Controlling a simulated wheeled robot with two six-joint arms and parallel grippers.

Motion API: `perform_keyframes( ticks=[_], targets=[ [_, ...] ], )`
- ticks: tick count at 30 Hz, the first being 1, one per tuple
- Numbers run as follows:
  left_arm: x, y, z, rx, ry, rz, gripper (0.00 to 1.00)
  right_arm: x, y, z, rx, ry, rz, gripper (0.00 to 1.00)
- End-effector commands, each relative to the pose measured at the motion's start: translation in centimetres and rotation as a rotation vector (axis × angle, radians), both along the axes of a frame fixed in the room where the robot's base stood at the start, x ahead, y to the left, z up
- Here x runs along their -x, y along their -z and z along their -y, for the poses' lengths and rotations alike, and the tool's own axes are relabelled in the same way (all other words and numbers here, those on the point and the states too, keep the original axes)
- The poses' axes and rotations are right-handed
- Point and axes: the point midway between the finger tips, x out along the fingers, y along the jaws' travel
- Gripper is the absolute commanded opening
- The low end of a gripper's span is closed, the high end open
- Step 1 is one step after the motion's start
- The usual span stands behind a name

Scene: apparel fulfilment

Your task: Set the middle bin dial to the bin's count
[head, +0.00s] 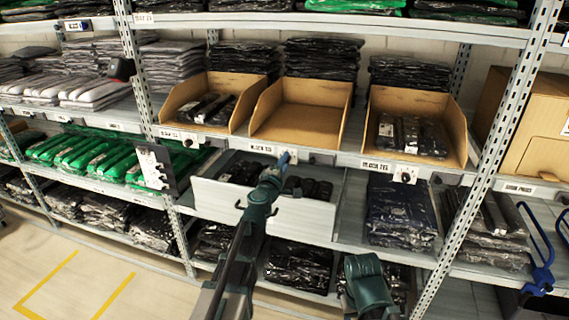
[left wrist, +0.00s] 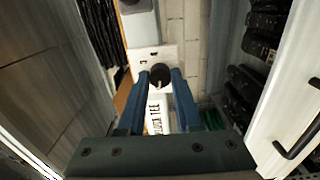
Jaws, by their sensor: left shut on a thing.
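The middle bin (head: 301,108) is an open cardboard bin on the upper shelf, and its visible inside looks empty. Its dial is a dark round knob (left wrist: 160,74) on a white plate (head: 288,151), on the shelf edge below the bin. A label lies beside it. My left gripper (head: 286,160) reaches up to the dial. In the left wrist view its blue fingertips (left wrist: 162,72) are shut on the knob, one on each side. The dial's setting is too small to read. Part of my right arm shows low in the head view; its fingertips cannot be made out.
The left bin (head: 180,98) and right bin (head: 450,118) hold dark packs. A white drawer (head: 262,208) with dark packs stands out below the middle bin, close to my left arm. Metal shelf posts (head: 497,150) stand at the sides. The floor at left is clear.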

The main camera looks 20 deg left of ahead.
Motion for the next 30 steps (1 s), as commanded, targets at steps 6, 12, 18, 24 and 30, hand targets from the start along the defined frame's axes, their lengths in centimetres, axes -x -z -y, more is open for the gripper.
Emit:
perform_keyframes(
  ticks=[6,12,18,24,30],
  targets=[
    [0.10,0.03,-0.01,0.019,0.000,-0.001,0.00,0.00,0.03,0.00,0.000,0.000,0.000,0.50],
    [0.11,0.04,-0.01,0.020,0.000,-0.001,0.00,0.00,0.04,0.00,0.000,0.000,0.000,0.50],
    [0.11,0.04,-0.01,0.020,-0.001,-0.001,0.48,0.00,0.04,0.00,0.000,0.000,0.000,0.50],
    [0.07,0.02,-0.01,0.019,0.000,-0.001,0.63,0.00,0.02,0.00,0.000,0.000,0.000,0.50],
    [0.09,0.01,0.00,0.019,0.000,-0.001,0.63,0.00,0.01,0.00,0.000,0.000,0.000,0.50]
  ],
)
